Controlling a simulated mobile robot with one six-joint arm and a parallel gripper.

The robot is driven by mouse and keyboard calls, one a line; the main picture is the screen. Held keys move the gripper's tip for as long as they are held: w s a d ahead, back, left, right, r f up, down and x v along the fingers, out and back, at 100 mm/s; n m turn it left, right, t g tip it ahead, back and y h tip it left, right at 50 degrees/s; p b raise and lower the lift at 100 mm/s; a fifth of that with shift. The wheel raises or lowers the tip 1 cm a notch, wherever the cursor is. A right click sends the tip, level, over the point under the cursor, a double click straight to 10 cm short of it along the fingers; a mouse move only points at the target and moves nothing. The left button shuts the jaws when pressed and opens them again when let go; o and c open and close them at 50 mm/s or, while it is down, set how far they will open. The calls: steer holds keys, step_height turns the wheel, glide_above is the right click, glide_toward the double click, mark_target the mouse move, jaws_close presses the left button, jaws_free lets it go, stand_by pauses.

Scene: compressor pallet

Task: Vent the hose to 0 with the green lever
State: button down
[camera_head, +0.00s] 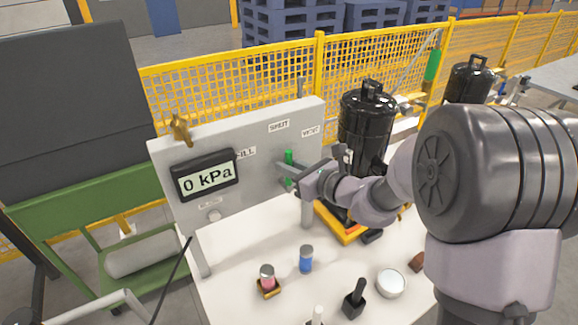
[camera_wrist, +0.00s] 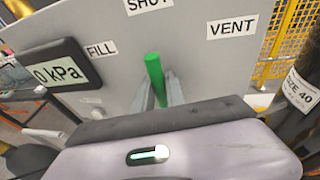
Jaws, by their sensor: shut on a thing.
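The green lever (camera_head: 288,158) stands on the front of the grey panel (camera_head: 262,112), pointing up in the head view. In the wrist view the green lever (camera_wrist: 155,78) rises between my fingers toward the SHUT label (camera_wrist: 148,4), with FILL to its left and VENT (camera_wrist: 232,27) to its right. My gripper (camera_head: 286,175) is shut on the lever; in the wrist view my gripper (camera_wrist: 160,100) has a finger on each side of it. The display (camera_head: 206,175) reads 0 kPa. The lever's pivot is hidden behind my gripper.
Black tanks (camera_head: 366,125) stand behind the panel at the right. On the white table (camera_head: 235,270) are a blue cylinder (camera_head: 306,259), a pink-red cylinder (camera_head: 267,277), a round white dish (camera_head: 391,283) and a black handled block (camera_head: 354,299). A yellow fence (camera_head: 375,60) runs behind.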

steer(key=c, duration=1.4)
jaws_free()
steer(key=shift+o, duration=0.2)
steer(key=p+v, duration=0.3)
steer(key=v, duration=1.4)
steer(key=shift+s+d, duration=0.15)
